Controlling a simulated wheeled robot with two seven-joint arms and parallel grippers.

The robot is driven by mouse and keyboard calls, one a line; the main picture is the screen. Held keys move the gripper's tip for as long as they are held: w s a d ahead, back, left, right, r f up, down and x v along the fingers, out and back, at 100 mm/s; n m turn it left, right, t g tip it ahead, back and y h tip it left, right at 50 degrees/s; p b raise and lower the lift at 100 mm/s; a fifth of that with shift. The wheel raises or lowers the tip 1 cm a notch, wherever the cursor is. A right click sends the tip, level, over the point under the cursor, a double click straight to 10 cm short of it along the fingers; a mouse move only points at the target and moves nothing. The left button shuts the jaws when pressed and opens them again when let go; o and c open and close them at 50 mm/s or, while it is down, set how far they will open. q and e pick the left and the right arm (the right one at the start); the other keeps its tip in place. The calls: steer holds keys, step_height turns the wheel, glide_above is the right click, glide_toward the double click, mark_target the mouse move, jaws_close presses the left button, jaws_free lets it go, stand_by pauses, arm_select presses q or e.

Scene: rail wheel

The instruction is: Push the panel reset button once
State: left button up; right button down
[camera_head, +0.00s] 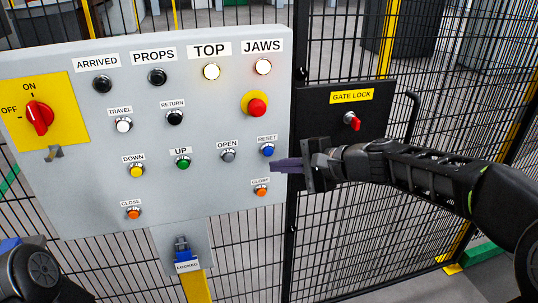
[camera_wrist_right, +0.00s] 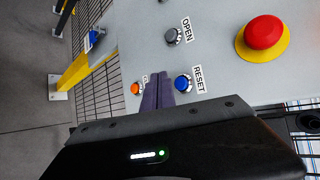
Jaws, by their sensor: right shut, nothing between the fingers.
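The blue reset button (camera_head: 267,150) sits at the right side of the grey control panel (camera_head: 75,200), under its RESET label. It also shows in the right wrist view (camera_wrist_right: 183,83). My right gripper (camera_head: 272,166) is shut and empty, its purple fingertips pointing left, just below the reset button in the head view. In the right wrist view the fingertips (camera_wrist_right: 158,82) lie between the reset button and an orange button (camera_wrist_right: 136,88). I cannot tell whether they touch the panel. My left gripper is not in view; part of my left arm shows at the lower left.
A red emergency button (camera_head: 257,107) on a yellow base is above the reset button. The gate lock box (camera_head: 320,125) stands right of the panel, on black mesh fencing.

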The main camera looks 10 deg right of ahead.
steer(key=s, duration=0.3)
steer(key=shift+s+d, duration=0.1)
stand_by(0.5)
steer(key=s+d+f+n+g+h, duration=0.1)
steer(key=s+f+n+g+h, duration=0.15)
steer(key=f, duration=1.25)
steer(key=s+f+n+g+h, duration=0.15)
steer(key=f+n+h, duration=0.25)
steer(key=f, duration=1.1)
steer(key=s+a+f+n+g+y, duration=0.1)
steer(key=s+a+f+n+g, duration=0.1)
steer(key=s+a+f, duration=0.3)
steer(key=s+a+f+n+g, duration=0.2)
steer(key=s+a+f, duration=0.2)
steer(key=s+f, duration=1)
steer(key=s, duration=0.5)
steer(key=shift+s+a+n+g+y, duration=0.3)
steer(key=shift+a+n+g+y, duration=0.05)
steer(key=shift+a+g, duration=0.05)
